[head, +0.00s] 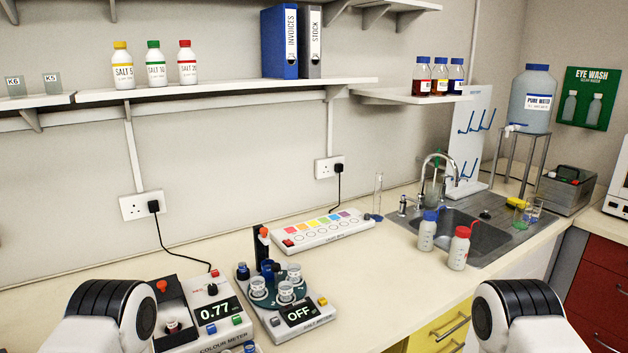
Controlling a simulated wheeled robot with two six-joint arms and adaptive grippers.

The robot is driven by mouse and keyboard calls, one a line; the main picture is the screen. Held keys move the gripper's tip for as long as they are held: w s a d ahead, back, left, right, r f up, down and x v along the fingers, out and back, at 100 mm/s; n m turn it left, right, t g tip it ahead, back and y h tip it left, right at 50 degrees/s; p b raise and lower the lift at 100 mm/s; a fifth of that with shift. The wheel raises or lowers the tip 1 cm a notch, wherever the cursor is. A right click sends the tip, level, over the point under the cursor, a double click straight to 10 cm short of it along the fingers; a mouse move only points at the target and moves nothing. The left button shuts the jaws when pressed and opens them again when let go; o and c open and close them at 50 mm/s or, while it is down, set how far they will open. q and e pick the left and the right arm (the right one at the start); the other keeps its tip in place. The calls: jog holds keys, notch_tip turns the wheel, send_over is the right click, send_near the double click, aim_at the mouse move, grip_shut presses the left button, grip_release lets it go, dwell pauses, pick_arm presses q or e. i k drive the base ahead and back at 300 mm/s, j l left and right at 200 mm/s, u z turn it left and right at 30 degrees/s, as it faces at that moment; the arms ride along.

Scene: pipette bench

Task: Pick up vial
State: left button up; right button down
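Several small clear vials with pale labels sit in a round dark holder on a grey device reading OFF (302,312), at the lower middle of the head view. One vial (258,287) is at the left of the holder, one (285,291) at the front and one (293,272) at the back right. Which vial the task means, I cannot tell. My two white arms with black bands show at the bottom left and bottom right. Neither gripper is in the picture, so nothing shows of what they hold.
A colour meter (218,311) reading 0.77 stands left of the device. Behind them lies a white panel with coloured squares (320,232). Two wash bottles, blue-capped (427,234) and red-capped (459,250), stand before the sink (470,232). The worktop between device and bottles is clear.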

aim_at(171, 321)
jog(key=u, duration=0.9)
